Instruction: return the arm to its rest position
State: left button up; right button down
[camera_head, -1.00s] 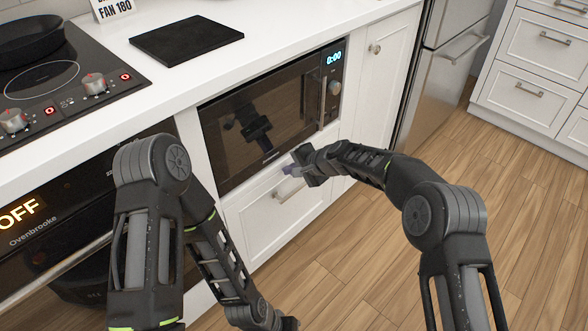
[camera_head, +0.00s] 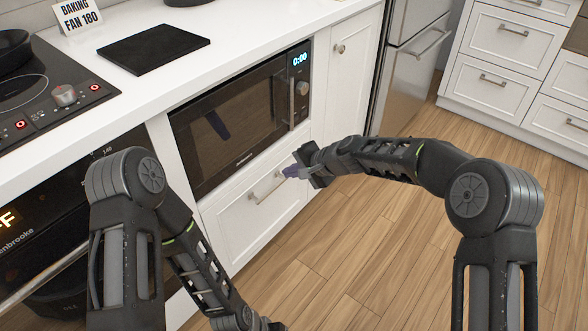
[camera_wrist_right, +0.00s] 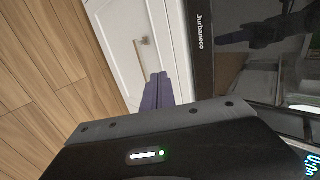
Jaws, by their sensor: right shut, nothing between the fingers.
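My right arm comes in from the right in the head view. Its gripper (camera_head: 291,172) is in front of the white drawer below the microwave, near the right end of the drawer's handle. In the right wrist view its fingers (camera_wrist_right: 157,92) are together with nothing between them. My left arm hangs down at the left of the head view, its far end (camera_head: 262,324) low near the bottom edge. The fingers of the left gripper do not show clearly.
The microwave (camera_head: 228,118) is shut. The drawer (camera_head: 235,216) with its handle (camera_head: 264,188) is shut below it. An oven (camera_head: 60,205) and cooktop (camera_head: 62,75) are at left, a fridge (camera_head: 402,75) at the back. The wood floor (camera_head: 375,240) at right is clear.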

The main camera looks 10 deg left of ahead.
jog(key=shift+s+d+r, duration=0.25)
jog(key=shift+d+r, duration=0.15)
jog(key=s+d+f+n+h, duration=0.2)
jog(key=s+d+f, duration=0.2)
jog(key=s+f, duration=0.3)
jog(key=s+d+f+n+h, duration=0.15)
jog(key=s+d+f, duration=0.3)
jog(key=f, duration=0.45)
jog(key=s+d+f+n+g, duration=0.1)
jog(key=s+d+f+g, duration=0.2)
jog(key=s, duration=1)
jog(key=s+d+f+n+g, duration=0.1)
jog(key=s+d+f, duration=0.35)
jog(key=s, duration=0.85)
notch_tip(320, 180, up, 20)
jog(key=p, duration=2.1)
jog(key=shift+s+r+m+p, duration=0.25)
jog(key=shift+m+p, duration=0.15)
jog(key=shift+m, duration=0.05)
